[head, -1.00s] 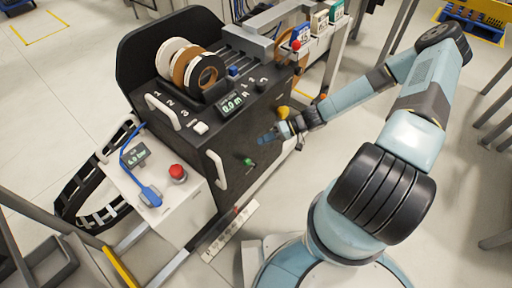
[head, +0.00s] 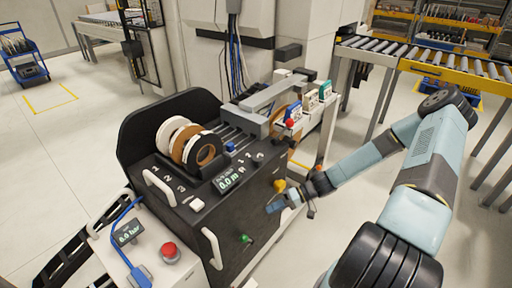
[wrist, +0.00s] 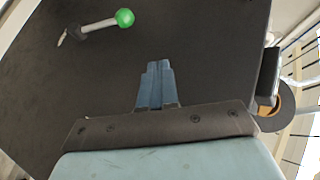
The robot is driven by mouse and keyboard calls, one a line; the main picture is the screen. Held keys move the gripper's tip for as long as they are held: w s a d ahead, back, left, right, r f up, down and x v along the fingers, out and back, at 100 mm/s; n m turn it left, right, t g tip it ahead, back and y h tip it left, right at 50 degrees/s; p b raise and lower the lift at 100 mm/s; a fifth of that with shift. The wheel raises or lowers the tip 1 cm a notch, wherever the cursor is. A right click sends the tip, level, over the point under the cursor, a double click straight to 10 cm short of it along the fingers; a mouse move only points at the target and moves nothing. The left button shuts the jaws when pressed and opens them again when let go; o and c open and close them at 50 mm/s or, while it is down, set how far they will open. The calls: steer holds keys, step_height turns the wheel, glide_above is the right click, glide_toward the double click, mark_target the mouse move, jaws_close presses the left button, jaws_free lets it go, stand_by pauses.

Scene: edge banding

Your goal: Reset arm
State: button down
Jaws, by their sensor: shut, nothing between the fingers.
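My gripper (head: 276,206) is at the front face of the black edge-banding machine (head: 225,235), to the right of a green-knobbed lever (head: 245,238). In the wrist view my gripper's fingers (wrist: 156,68) are together and empty, pointing at the dark panel (wrist: 200,30). The lever's green knob (wrist: 124,18) shows at the upper left there, apart from the fingers. My arm reaches in from the right, bent at the elbow. Whether the fingertips touch the panel I cannot tell.
White, brown and black tape rolls (head: 203,149) sit on top of the machine. A yellow knob (head: 280,185) is close above my gripper. A white unit with a red button (head: 169,251) stands at left. A roller conveyor (head: 440,62) is behind.

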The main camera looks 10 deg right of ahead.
steer(key=s+d+r+h, duration=0.1)
steer(key=d+r+h, duration=0.25)
steer(key=r, duration=0.55)
steer(key=d+r+h, duration=0.2)
steer(key=r+h, duration=0.2)
steer(key=r, duration=0.5)
steer(key=s+d+r+h, duration=0.1)
steer(key=d+r+h, duration=0.2)
steer(key=r, duration=0.6)
steer(key=s+r+m+t+h, duration=0.1)
steer(key=s+r+m+t, duration=0.1)
steer(key=s+r, duration=0.6)
steer(key=s+r+m+t+h, duration=0.2)
steer(key=s+r+t, duration=0.3)
steer(key=r, duration=1)
steer(key=s, duration=0.3)
steer(key=shift+d+m, duration=0.3)
